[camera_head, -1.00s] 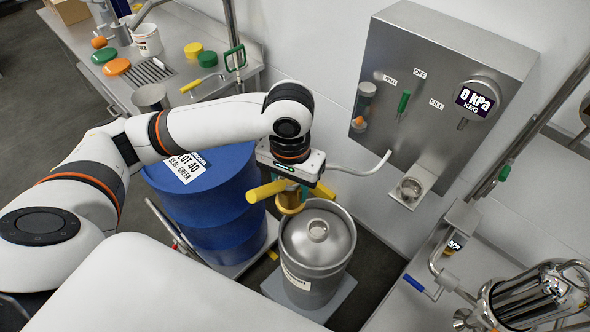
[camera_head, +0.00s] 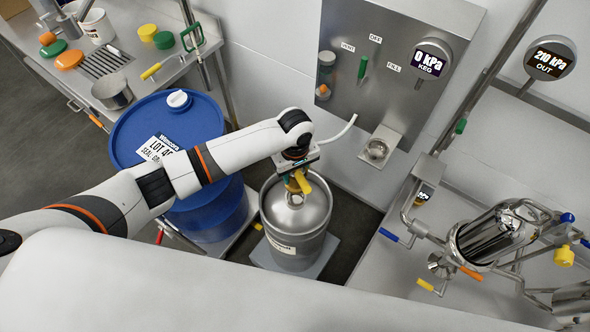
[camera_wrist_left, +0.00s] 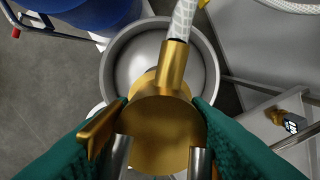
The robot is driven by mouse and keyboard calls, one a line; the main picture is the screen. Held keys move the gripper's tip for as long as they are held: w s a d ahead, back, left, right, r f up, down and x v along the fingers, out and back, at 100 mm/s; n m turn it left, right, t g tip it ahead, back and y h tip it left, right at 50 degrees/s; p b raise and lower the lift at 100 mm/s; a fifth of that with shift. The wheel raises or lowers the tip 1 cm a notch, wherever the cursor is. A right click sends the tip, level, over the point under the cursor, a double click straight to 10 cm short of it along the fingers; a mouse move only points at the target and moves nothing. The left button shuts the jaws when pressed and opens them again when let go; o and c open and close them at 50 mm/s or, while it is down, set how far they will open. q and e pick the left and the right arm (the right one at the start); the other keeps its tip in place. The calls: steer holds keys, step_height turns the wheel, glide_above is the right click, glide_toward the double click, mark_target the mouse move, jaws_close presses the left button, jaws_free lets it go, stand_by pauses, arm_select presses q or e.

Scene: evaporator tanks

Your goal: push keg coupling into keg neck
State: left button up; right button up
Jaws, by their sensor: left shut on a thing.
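The steel keg (camera_head: 293,245) stands upright on a low plate beside the blue drum. Its neck (camera_head: 295,200) is at the top centre, with the coupling just over it. The brass-coloured keg coupling (camera_head: 299,184) has a yellow handle and a hose. My left gripper (camera_head: 297,174) is shut on the coupling, above the keg. In the left wrist view the coupling (camera_wrist_left: 160,120) sits between teal pads and hides the neck, in front of the keg's round top (camera_wrist_left: 135,55). I cannot tell whether the coupling touches the neck. My right gripper is not in view.
The blue drum (camera_head: 215,215) stands left of the keg. A wall panel (camera_head: 400,65) with a keg gauge reading 0 kPa (camera_head: 430,60) is behind; a pale hose (camera_head: 338,132) runs from it. Steel piping and a tank (camera_head: 490,240) stand to the right.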

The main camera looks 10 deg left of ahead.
mark_target(295, 186)
arm_select(q)
steer(key=shift+r, duration=0.15)
steer(key=shift+r+p, duration=0.1)
steer(key=shift+p, duration=0.6)
steer(key=shift+f+b, duration=0.4)
steer(key=shift+f, duration=0.25)
steer(key=shift+f+b, duration=0.8)
steer(key=shift+f, duration=1.05)
steer(key=shift+p, duration=0.65)
steer(key=shift+f, duration=0.25)
steer(key=shift+f+b, duration=0.35)
steer(key=shift+f, duration=0.75)
